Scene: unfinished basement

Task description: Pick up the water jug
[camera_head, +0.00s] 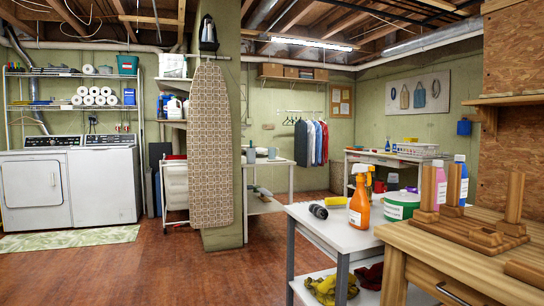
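I cannot pick out a water jug for certain. A white jug-like container (175,108) stands on a shelf behind the ironing board, with a blue container (163,104) beside it. Both are small and their labels cannot be read. Neither of my grippers is in view, so I cannot tell what they are doing.
An ironing board (211,150) hangs on the pillar. A washer (33,190) and dryer (103,185) stand at the left. A white table (345,237) with an orange spray bottle (359,200) and a wooden workbench (440,250) fill the right.

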